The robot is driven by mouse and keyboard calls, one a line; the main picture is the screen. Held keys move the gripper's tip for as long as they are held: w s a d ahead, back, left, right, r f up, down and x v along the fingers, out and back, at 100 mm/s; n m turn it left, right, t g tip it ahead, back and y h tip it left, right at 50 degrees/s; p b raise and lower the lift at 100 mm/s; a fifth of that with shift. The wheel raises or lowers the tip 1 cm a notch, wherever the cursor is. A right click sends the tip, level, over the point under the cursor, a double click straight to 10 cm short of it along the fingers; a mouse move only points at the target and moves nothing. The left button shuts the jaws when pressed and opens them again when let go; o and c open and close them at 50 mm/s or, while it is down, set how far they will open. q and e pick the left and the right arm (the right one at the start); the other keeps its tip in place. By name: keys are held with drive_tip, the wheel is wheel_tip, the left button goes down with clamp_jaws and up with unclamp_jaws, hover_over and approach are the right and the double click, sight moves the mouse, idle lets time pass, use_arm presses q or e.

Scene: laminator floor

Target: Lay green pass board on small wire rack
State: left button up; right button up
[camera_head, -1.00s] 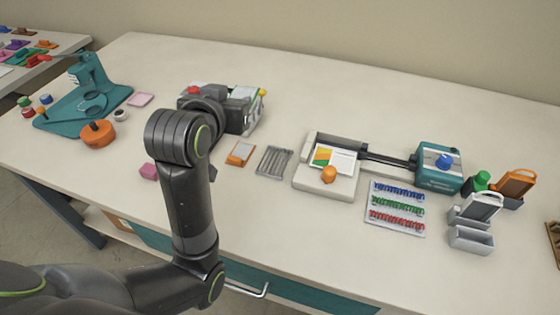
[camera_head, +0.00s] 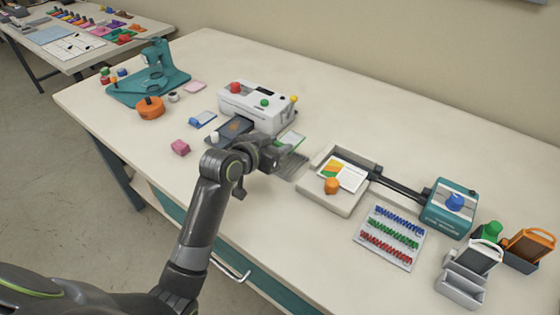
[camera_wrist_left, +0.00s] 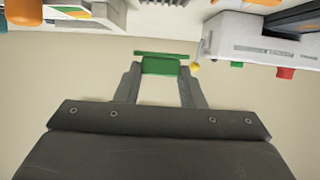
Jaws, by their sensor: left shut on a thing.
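The small wire rack (camera_head: 291,168) lies on the table just below and in front of the board, partly hidden by my gripper. The board appears apart from the rack. My right gripper is not in view.
The white laminator (camera_head: 252,112) with red and green knobs stands just behind left of my gripper. The trimmer-like tray (camera_head: 325,199) with an orange knob sits right of the rack.

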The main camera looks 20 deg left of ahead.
sight(278, 173)
use_arm(q)
wheel_tip(278, 173, down, 6)
drive_tip(key=shift+d+r, duration=0.1)
drive_tip(key=shift+r, duration=0.05)
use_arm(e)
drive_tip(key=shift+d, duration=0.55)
use_arm(q)
drive_tip(key=shift+f+b, duration=0.35)
drive_tip(key=shift+f, duration=0.25)
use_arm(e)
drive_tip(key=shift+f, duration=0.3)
use_arm(q)
drive_tip(key=o, duration=1)
drive_tip(key=shift+c, duration=0.2)
drive_tip(key=shift+r+p, duration=0.35)
drive_tip(key=shift+r, duration=0.35)
drive_tip(key=shift+s+a, duration=0.2)
drive_tip(key=shift+s, duration=0.15)
drive_tip(key=v, duration=1.1)
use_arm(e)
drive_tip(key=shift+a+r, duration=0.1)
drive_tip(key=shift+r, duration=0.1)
